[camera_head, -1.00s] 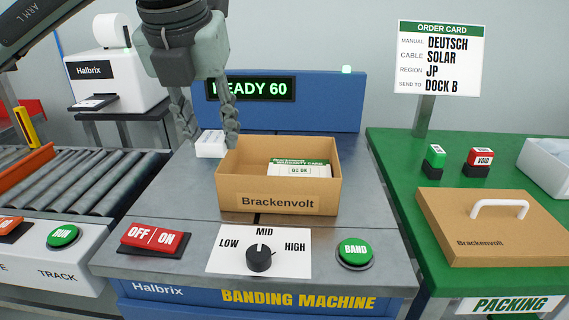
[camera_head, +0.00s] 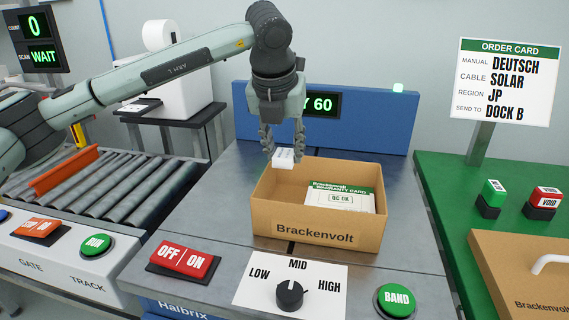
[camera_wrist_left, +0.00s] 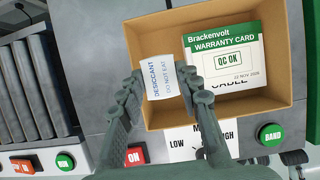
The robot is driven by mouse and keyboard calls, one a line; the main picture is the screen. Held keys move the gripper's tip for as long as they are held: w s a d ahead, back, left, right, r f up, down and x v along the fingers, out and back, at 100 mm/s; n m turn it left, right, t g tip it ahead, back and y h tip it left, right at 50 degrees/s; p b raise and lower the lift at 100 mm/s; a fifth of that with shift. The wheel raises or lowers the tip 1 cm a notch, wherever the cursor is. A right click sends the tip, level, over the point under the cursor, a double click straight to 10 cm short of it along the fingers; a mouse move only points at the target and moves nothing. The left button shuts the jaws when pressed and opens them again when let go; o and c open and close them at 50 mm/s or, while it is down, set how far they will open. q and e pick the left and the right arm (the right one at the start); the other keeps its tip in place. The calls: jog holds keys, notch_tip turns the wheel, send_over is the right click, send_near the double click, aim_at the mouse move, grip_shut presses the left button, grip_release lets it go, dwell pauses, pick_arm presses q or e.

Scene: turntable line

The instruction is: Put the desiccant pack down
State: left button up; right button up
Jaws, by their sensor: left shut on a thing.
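The desiccant pack (camera_head: 284,159) is a small white packet, held over the left back part of the open cardboard box (camera_head: 302,233). My left gripper (camera_head: 283,153) is shut on it and points down. In the left wrist view the pack (camera_wrist_left: 157,80), lettered "DESICCANT DO NOT EAT", sits between the fingertips (camera_wrist_left: 158,92) above the box's left side. The box holds a warranty card (camera_head: 340,197) with a green header, lying on other papers at its right side. In the wrist view the box floor left of the card is partly hidden by the pack and fingers. My right gripper is not in view.
The box stands on the banding machine, behind the OFF/ON switch (camera_head: 183,254), the dial (camera_head: 289,294) and the BAND button (camera_head: 396,299). A roller conveyor (camera_head: 125,188) is at left. The green packing table (camera_head: 450,205) at right holds a Brackenvolt lid (camera_head: 520,270) and two stamps.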

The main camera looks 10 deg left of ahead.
aim_at(284, 168)
pick_arm(q)
notch_tip(284, 168, down, 4)
jog(key=shift+w+r+p, duration=0.1)
jog(key=shift+p, duration=0.2)
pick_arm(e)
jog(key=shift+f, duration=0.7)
pick_arm(q)
jog(key=shift+f, duration=0.2)
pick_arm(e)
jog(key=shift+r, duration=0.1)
pick_arm(q)
jog(key=shift+f+b, duration=0.2)
jog(key=shift+b, duration=0.15)
jog(key=shift+f+b, duration=0.25)
jog(key=shift+b, duration=0.1)
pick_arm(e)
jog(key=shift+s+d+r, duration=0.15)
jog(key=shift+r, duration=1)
pick_arm(q)
jog(key=shift+f, duration=0.1)
jog(key=o, duration=0.7)
jog(key=shift+c, duration=0.2)
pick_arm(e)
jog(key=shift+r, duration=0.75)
